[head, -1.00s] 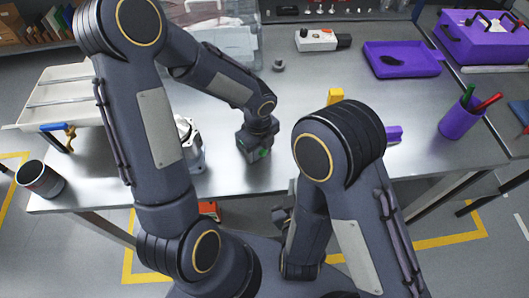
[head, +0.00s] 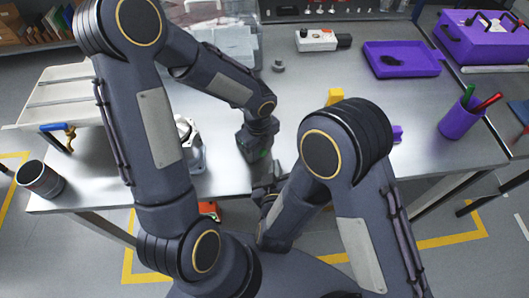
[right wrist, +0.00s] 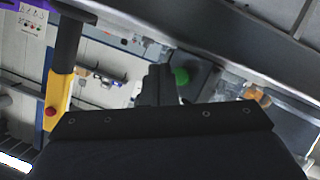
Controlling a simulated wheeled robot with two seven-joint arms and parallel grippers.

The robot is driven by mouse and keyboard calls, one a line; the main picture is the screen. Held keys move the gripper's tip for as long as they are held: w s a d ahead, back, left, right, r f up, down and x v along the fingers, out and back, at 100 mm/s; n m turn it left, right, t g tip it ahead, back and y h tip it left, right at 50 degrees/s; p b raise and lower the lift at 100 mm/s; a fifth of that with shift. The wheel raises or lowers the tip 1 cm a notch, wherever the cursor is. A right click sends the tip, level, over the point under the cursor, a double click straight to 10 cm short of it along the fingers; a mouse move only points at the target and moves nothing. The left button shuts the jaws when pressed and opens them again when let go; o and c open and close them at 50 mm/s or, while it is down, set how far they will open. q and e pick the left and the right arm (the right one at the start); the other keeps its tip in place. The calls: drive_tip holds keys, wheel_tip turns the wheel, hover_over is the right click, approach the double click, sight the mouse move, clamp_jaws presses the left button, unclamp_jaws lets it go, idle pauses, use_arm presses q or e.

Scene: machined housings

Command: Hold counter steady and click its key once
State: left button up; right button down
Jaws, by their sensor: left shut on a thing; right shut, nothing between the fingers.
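The counter (head: 263,154) is a small dark block with a green spot, low over the front of the steel table in the head view. My left gripper (head: 252,142) is shut on it; its fingers are hard to make out. In the right wrist view the round green key (right wrist: 181,76) shows beside a dark grey body. My right gripper (right wrist: 157,85) is shut and empty, its tip beside the green key in that picture. I cannot tell whether it touches. In the head view my right gripper (head: 264,176) is just in front of the counter, partly hidden.
A pale metal housing (head: 194,158) stands left of the counter, partly behind my left arm. The back middle of the table (head: 310,75) is mostly clear.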

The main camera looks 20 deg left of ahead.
drive_tip(key=shift+w+a, duration=0.25)
drive_tip(key=shift+a, duration=0.4)
drive_tip(key=shift+w+a, duration=0.1)
drive_tip(key=shift+a, duration=0.05)
idle(1.5)
drive_tip(key=shift+a, duration=0.25)
drive_tip(key=shift+w+a, duration=0.3)
drive_tip(key=shift+a, duration=0.15)
idle(0.8)
drive_tip(key=shift+s+d, duration=0.4)
drive_tip(key=shift+d, duration=0.45)
drive_tip(key=shift+s+d, duration=0.35)
drive_tip(key=shift+d, duration=0.4)
drive_tip(key=shift+s+d, duration=0.3)
drive_tip(key=shift+d, duration=0.5)
drive_tip(key=shift+s+d, duration=0.35)
drive_tip(key=shift+d, duration=0.4)
